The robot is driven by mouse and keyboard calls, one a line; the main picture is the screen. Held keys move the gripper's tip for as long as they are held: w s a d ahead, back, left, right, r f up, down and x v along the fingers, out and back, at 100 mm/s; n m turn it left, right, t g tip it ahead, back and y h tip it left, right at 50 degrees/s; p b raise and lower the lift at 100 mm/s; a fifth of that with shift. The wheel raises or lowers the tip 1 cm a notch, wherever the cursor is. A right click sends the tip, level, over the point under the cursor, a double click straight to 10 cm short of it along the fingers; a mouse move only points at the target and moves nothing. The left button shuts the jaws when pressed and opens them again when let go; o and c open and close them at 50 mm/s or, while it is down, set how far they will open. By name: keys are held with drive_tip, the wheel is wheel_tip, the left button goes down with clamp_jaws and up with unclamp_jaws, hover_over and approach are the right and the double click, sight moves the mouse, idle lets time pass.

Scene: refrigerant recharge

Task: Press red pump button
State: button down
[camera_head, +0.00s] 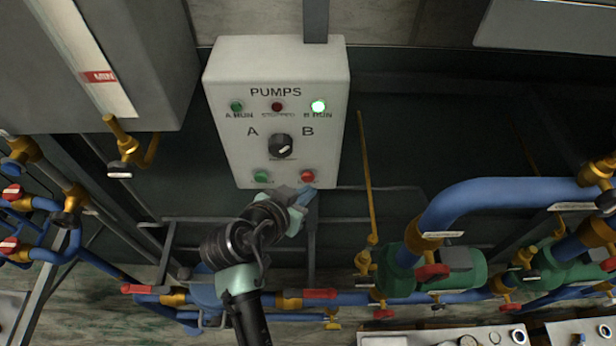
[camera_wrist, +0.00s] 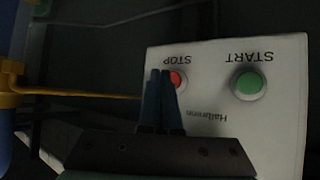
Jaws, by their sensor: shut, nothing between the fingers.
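The red pump button (camera_head: 307,176) is at the lower right of the white PUMPS control box (camera_head: 232,75). In the wrist view the red button (camera_wrist: 177,79) sits beside the STOP label and is partly hidden behind my fingers. My gripper (camera_head: 308,190) is shut and empty, just below the red button in the head view. In the wrist view its blue fingertips (camera_wrist: 161,73) overlap the button's left side; I cannot tell whether they touch it. The green button (camera_head: 261,176) is left of the red one; it also shows by the START label in the wrist view (camera_wrist: 249,85).
A thin yellow pipe (camera_head: 366,180) runs right of the box. Blue pipes (camera_head: 500,200) and green pumps (camera_head: 455,268) fill the lower right.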

drive_tip(key=shift+w, duration=0.4)
drive_tip(key=shift+w+b, duration=0.35)
drive_tip(key=shift+w, duration=0.15)
idle(0.8)
drive_tip(key=shift+s, duration=0.1)
drive_tip(key=shift+s+p, duration=0.3)
drive_tip(key=shift+s, duration=0.55)
drive_tip(key=s+p, duration=0.1)
drive_tip(key=s, duration=0.4)
idle(0.8)
